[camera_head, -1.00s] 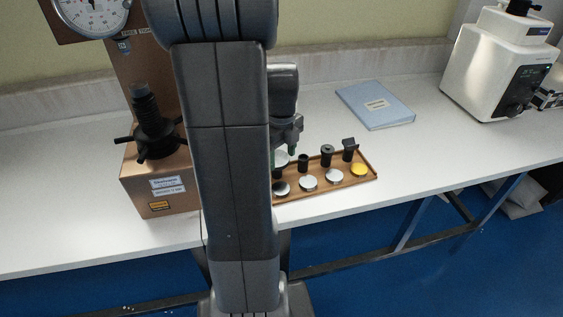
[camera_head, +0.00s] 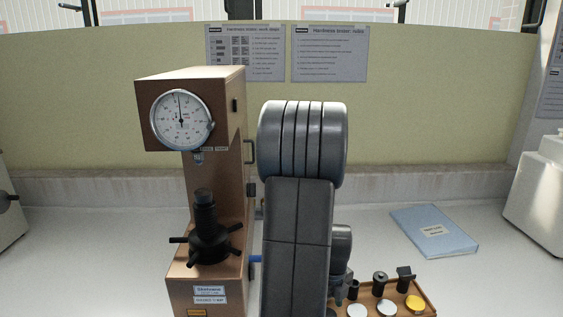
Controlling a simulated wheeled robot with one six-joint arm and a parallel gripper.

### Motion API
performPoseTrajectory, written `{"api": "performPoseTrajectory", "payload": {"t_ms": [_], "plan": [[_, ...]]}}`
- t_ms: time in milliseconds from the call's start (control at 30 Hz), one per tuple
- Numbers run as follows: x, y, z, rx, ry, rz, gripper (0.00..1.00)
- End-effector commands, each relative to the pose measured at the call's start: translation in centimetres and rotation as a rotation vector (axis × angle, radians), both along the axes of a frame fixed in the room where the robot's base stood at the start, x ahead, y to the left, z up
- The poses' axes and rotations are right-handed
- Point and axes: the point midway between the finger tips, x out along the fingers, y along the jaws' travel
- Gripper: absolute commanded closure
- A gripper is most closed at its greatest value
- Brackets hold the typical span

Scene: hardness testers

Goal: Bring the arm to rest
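My arm stands upright in the middle of the head view and folds over at the top. My gripper (camera_head: 339,298) hangs behind the arm's right edge, low in the picture, by the left end of a brown tray (camera_head: 429,301). The arm link covers part of it. Its fingers are small and dark here, so I cannot tell if they are open or shut, or if they hold anything.
A copper-coloured hardness tester (camera_head: 218,173) with a round dial (camera_head: 181,120) stands just left of my arm. The tray holds dark fittings, silvery discs and a yellow disc (camera_head: 414,302). A blue folder (camera_head: 434,231) lies at the right; a white machine (camera_head: 540,195) stands beyond.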

Motion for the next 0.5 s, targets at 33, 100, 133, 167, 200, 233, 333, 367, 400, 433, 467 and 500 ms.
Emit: {"api": "performPoseTrajectory", "payload": {"t_ms": [33,100,133,167,200,233,333,367,400,433,467,500], "plan": [[-0.1,0.0,-1.0,0.001,0.004,0.0,0.41],[-0.1,0.0,-2.2,0.0,0.005,0.0,0.41],[-0.1,0.0,-2.8,0.001,0.004,0.0,0.41],[-0.1,0.0,-3.3,0.001,0.003,0.0,0.41],[0.0,0.0,-2.2,-0.001,-0.003,0.0,0.41],[0.1,0.0,-1.8,-0.001,-0.006,0.0,0.41],[0.1,0.0,-0.8,-0.001,-0.004,0.0,0.41],[0.0,0.0,-0.6,0.0,-0.004,0.0,0.41],[0.0,0.0,-0.3,-0.001,-0.003,0.0,0.41],[0.0,0.0,-0.2,-0.001,-0.003,0.0,0.41],[0.0,0.0,0.0,0.0,-0.002,0.0,0.41],[0.0,0.0,0.1,0.0,-0.001,0.0,0.41]]}}
